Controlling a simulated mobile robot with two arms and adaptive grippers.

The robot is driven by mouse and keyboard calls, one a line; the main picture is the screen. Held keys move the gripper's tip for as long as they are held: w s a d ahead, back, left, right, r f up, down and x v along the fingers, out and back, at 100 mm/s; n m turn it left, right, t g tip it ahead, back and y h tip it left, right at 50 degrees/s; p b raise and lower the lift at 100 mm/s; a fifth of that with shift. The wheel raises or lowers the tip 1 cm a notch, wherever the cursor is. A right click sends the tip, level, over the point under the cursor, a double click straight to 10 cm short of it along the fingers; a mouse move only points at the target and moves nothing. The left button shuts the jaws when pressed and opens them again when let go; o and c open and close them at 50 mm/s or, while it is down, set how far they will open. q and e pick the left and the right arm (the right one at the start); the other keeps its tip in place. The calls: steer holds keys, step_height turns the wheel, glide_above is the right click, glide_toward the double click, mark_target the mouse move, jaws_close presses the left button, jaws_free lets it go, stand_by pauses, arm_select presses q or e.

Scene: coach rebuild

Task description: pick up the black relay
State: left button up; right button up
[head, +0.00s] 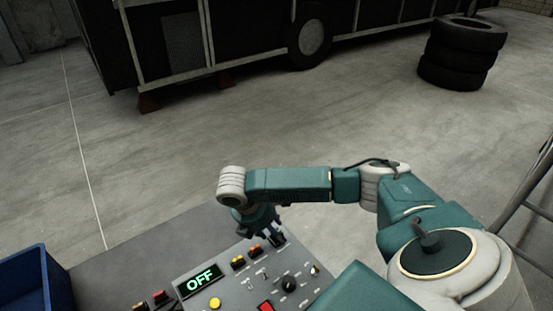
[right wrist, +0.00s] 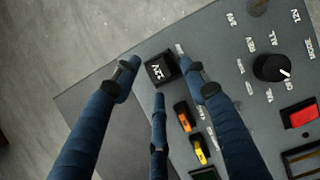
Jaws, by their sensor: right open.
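The black relay (right wrist: 160,69) is a small black block with white lettering on top, seen in the right wrist view near the edge of the grey panel. In the head view the black relay (head: 279,239) shows partly beside the fingers. My right gripper (right wrist: 160,77) is open, with one finger left of the relay, one right of it and a third on the near side. I cannot tell whether any finger touches it. In the head view my right gripper (head: 268,232) points down at the panel's far edge. My left gripper is not in view.
The control panel (head: 232,301) carries an OFF display (head: 200,281), a black knob (head: 289,284), switches and a red button (head: 265,307). Orange (right wrist: 182,115) and yellow (right wrist: 200,150) fuses sit close to the relay. A blue bin (head: 30,283) stands at left; grey worktop (head: 130,262) between is mostly clear.

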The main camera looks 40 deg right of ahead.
steer(key=shift+s+d+f, duration=0.1)
steer(key=shift+d+f, duration=0.1)
steer(key=shift+f, duration=0.35)
steer(key=c, duration=1)
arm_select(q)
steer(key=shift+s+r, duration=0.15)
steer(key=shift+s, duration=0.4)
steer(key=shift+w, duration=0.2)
